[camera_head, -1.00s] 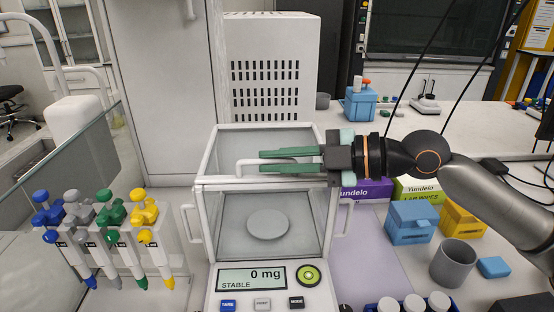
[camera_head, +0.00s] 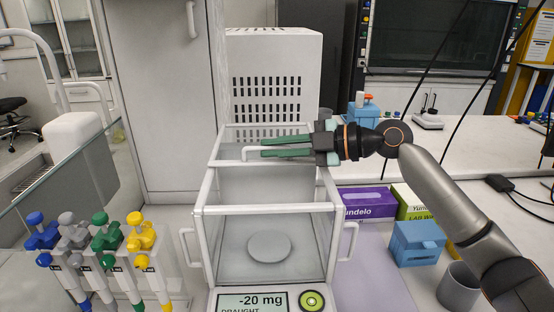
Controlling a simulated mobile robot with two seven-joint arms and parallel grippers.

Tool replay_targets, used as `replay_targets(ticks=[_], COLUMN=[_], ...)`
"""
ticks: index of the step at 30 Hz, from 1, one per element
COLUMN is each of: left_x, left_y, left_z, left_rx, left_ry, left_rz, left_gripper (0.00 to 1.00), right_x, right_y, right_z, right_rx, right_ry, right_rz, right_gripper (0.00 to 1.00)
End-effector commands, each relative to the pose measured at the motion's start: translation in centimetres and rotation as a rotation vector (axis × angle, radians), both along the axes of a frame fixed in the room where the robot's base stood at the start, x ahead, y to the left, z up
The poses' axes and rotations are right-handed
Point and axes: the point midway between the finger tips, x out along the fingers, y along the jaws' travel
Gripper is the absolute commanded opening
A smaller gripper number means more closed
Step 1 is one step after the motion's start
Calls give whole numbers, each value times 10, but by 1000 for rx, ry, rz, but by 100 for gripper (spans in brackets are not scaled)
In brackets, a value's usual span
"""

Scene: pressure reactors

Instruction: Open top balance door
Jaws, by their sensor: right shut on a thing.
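The balance (camera_head: 207,215) is a white-framed glass box with a round pan (camera_head: 269,248) inside. Its display (camera_head: 258,303) reads -20 mg, with the word DRAUGHT partly cut off below. My right gripper (camera_head: 263,147) reaches in from the right over the back of the balance. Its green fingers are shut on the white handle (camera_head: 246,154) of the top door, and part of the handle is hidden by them. The top door is slid toward the back, and the front part of the top looks open. My left gripper is not in view.
A pipette rack with several coloured pipettes (camera_head: 140,235) stands left of the balance. A white vented unit (camera_head: 275,60) stands close behind. A purple box (camera_head: 370,203), a blue box (camera_head: 417,240) and a grey cup (camera_head: 459,290) lie to the right.

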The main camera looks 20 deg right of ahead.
Motion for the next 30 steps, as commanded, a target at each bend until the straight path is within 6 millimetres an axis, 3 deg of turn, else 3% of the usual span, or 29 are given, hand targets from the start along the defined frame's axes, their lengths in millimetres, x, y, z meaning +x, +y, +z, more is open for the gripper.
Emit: replay_targets(ticks=[3,9,22,23,26,30], left_x=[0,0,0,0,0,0], left_y=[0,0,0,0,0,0], left_z=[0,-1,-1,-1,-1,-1], left_rx=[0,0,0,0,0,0], left_ry=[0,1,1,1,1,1], left_rz=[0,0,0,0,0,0], left_gripper=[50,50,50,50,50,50], right_x=[16,30,34,34,34,34], right_y=[-4,-8,-10,-10,-10,-10], right_z=[1,1,1,1,0,0], right_rx=[4,1,-2,-2,-2,-1], right_ry=[-1,-1,-2,-2,-2,-2], right_rz=[0,0,-2,-2,-2,-1], right_gripper=[0,0,0,14,25,25])
